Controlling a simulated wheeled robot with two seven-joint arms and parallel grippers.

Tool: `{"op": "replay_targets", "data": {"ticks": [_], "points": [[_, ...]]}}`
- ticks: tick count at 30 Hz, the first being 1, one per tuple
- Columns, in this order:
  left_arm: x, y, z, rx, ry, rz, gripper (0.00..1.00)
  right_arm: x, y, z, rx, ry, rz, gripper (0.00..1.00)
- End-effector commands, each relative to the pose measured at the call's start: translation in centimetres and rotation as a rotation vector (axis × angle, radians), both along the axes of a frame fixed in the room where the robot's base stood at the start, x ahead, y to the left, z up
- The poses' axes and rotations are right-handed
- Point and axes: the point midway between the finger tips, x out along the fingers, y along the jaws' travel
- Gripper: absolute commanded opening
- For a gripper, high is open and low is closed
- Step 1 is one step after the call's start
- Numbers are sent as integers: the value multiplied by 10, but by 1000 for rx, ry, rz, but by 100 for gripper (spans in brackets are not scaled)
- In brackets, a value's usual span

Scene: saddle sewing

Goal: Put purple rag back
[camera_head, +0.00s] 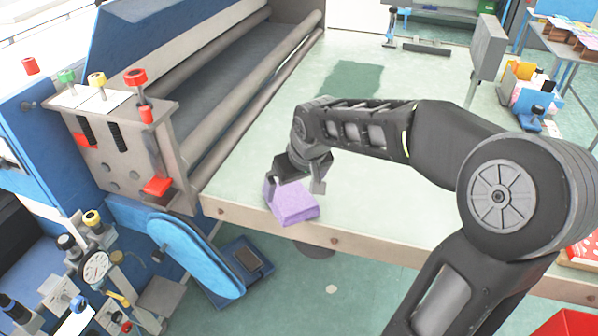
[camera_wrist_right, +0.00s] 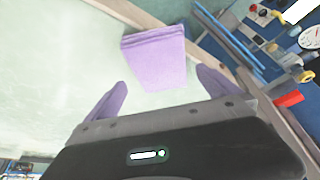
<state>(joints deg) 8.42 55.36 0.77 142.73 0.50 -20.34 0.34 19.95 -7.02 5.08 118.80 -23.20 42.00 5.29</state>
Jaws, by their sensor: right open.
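The purple rag (camera_head: 294,206) is a folded lilac block on the pale green table (camera_head: 400,205), close to its front edge and left end. My right gripper (camera_head: 298,186) is open just above and behind the rag, and its fingers partly cover it. In the right wrist view the rag (camera_wrist_right: 155,57) lies ahead of and between the two spread fingertips (camera_wrist_right: 165,92), with nothing held. My left gripper is out of view.
A dark green patch (camera_head: 352,78) lies further back on the table. A blue roller machine (camera_head: 150,70) with red knobs stands along the left. Gauges (camera_head: 97,266) sit at lower left. A grey panel (camera_head: 488,47) and colourful bottles (camera_head: 525,90) stand at the right. The table's middle is clear.

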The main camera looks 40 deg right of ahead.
Motion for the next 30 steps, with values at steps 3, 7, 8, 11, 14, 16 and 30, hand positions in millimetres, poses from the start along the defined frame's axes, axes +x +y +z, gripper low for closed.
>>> {"op": "replay_targets", "data": {"ticks": [3,7,8,11,14,16,30], "points": [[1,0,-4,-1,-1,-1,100,-9,2,25,-1,-6,1,100],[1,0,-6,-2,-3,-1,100,-19,4,47,0,-4,0,100],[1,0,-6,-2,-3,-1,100,-21,4,52,0,-3,0,100],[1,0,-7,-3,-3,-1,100,-25,5,63,0,-2,1,100],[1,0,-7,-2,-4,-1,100,-28,6,68,1,0,1,100],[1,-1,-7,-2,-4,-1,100,-29,6,69,1,1,1,100],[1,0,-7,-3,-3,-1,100,-28,6,69,1,1,1,100]]}}
